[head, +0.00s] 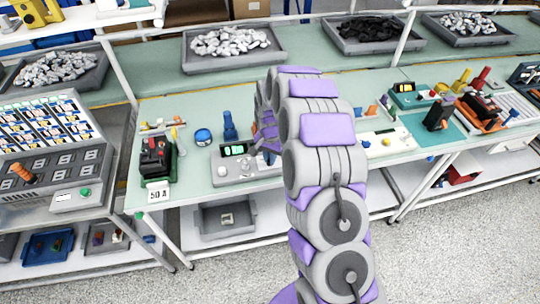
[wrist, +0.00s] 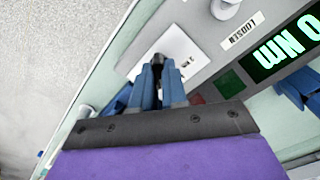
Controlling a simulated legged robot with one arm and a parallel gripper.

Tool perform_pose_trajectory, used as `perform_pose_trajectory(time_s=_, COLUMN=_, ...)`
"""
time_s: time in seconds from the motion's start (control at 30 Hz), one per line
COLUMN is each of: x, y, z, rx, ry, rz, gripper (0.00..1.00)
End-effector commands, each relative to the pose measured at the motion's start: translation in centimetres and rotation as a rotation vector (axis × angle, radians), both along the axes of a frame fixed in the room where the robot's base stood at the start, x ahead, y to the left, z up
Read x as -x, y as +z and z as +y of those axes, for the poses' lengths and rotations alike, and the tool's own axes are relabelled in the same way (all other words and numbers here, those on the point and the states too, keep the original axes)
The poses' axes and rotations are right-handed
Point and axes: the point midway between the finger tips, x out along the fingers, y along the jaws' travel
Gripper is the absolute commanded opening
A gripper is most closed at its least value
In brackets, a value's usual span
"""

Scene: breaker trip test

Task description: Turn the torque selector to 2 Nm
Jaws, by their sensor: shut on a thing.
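The grey torque tester (head: 232,172) stands on the bench left of my arm, with a lit green display (head: 236,150). In the wrist view the display (wrist: 289,47) shows upside-down green characters that look like 0 and Nm. My gripper (wrist: 159,76) has its blue fingers closed around a small dark knob (wrist: 158,59), which appears to be the torque selector. The knob stands over a white scale plate (wrist: 181,53) with a partly hidden Nm mark. The pointer and most of the scale are hidden by the fingers. In the head view my arm hides the knob.
A green square (wrist: 229,83) and a LOOSEN label (wrist: 238,30) are on the panel. A black and green breaker unit (head: 156,160) with a 50 A card stands to the left.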

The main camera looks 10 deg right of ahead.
Motion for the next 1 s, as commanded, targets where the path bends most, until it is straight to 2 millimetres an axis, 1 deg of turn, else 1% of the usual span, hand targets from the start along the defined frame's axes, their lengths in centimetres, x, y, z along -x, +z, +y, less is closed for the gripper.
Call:
perform_pose_trajectory(time_s=0.03, x=-0.22, y=0.35, z=0.01, rx=0.000, ry=0.033, rz=-0.006, gripper=0.00)
perform_pose_trajectory(time_s=0.2, x=-0.22, y=0.43, z=0.02, rx=0.000, ry=0.179, rz=-0.008, gripper=0.00)
perform_pose_trajectory(time_s=1.0, x=-0.16, y=0.21, z=-0.04, rx=0.002, ry=0.939, rz=-0.006, gripper=0.00)
